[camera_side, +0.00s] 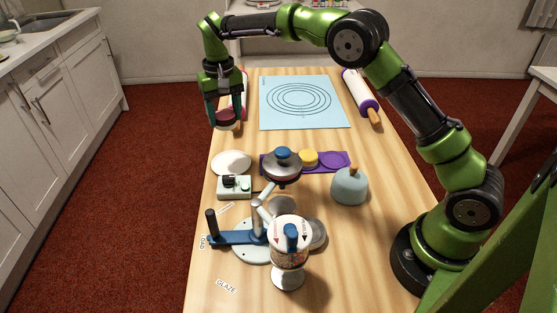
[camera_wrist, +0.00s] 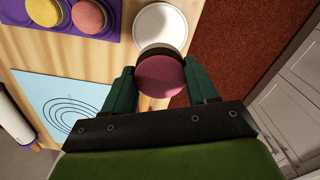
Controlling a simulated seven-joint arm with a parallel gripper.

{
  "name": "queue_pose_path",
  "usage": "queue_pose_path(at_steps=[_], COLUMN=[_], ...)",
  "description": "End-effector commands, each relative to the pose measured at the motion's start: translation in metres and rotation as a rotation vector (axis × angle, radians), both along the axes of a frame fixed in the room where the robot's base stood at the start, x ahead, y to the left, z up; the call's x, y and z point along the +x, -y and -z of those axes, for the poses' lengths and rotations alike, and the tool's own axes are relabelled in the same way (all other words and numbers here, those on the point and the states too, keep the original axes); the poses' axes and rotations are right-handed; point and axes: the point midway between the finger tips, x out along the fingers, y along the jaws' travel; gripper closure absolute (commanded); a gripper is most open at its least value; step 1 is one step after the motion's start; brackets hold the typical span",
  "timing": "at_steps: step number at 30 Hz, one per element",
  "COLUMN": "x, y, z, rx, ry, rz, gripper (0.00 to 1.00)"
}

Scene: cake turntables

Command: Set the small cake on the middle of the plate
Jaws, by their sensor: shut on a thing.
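The small cake (camera_side: 227,117) has a dark red top and a brown side. My gripper (camera_side: 225,113) is shut on it and holds it in the air near the table's left edge, beyond the plate in the side view. In the wrist view the cake (camera_wrist: 160,77) sits between the two green fingers of the gripper (camera_wrist: 160,85). The white round plate (camera_side: 231,161) lies empty on the table. In the wrist view the plate (camera_wrist: 160,24) is just past the cake, which covers its lower edge.
A purple tray (camera_side: 265,167) stands right of the plate, with a yellow cake (camera_side: 308,158) and a pinkish cake (camera_wrist: 89,16). A blue mat (camera_side: 335,118) and rolling pin (camera_side: 358,91) lie beyond.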

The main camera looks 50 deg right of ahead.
Motion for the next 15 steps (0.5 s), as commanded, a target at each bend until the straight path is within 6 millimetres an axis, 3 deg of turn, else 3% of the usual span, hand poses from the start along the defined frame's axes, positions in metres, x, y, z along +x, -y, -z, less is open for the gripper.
queue_pose_path(at_steps=[9,15], x=[-0.001,0.000], y=[0.000,0.000], z=[0.057,0.079], rx=[0.000,0.001], ry=[-0.002,-0.001], rz=[0.000,0.001], gripper=[0.75,0.75])
